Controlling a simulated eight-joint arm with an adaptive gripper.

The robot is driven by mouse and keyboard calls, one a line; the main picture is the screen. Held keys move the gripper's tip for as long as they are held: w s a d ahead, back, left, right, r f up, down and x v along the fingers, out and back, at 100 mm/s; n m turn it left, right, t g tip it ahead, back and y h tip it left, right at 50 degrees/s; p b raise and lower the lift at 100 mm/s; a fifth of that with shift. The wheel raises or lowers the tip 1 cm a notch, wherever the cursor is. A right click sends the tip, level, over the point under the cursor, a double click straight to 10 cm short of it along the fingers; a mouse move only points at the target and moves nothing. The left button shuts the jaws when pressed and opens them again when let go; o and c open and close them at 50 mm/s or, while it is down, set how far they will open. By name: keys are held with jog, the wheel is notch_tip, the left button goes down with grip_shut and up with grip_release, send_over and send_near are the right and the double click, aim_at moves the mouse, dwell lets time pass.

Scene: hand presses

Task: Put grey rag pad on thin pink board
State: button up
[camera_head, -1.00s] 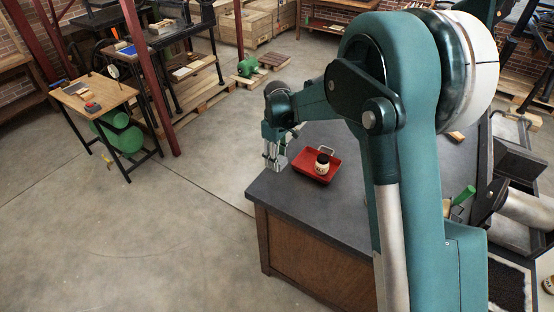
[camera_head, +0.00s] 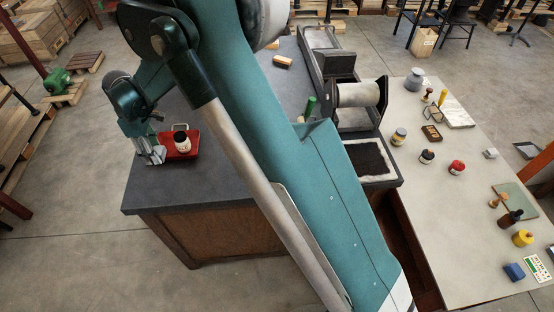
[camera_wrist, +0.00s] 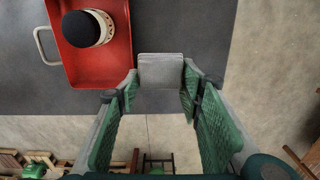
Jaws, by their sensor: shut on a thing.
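My gripper (camera_wrist: 160,85) is shut on a grey rectangular pad, the grey rag pad (camera_wrist: 160,70), which sits between its fingertips in the wrist view. In the head view my gripper (camera_head: 151,152) is at the left edge of the dark worktop, just beside a red tray (camera_head: 182,153). The pad is too small there to tell apart from the fingers. I cannot make out a thin pink board in either view; my arm covers part of the scene.
The red tray, holding a dark-topped jar (camera_head: 181,141), is close to my gripper. A press with a roller (camera_head: 357,94) stands at the worktop's right. A pale table (camera_head: 440,230) holds jars, stamps, a pale slab (camera_head: 459,112) and a green mat (camera_head: 523,203).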

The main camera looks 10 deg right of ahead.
jog(key=w+d+b, duration=0.1)
jog(key=w+d, duration=0.1)
jog(key=d, duration=1)
jog(key=w+d, duration=0.3)
jog(key=d, duration=0.9)
jog(key=s+d, duration=0.2)
jog(key=d, duration=1)
jog(key=s+d+b, duration=0.1)
jog(key=s+d, duration=0.1)
jog(key=d, duration=1.1)
jog(key=shift+r+n, duration=0.2)
jog(key=shift+n, duration=0.1)
jog(key=shift+s, duration=0.1)
jog(key=shift+f, duration=2.95)
jog(key=shift+f, duration=0.1)
jog(key=shift+f, duration=2)
jog(key=shift+f+b, duration=0.15)
jog(key=shift+b, duration=0.25)
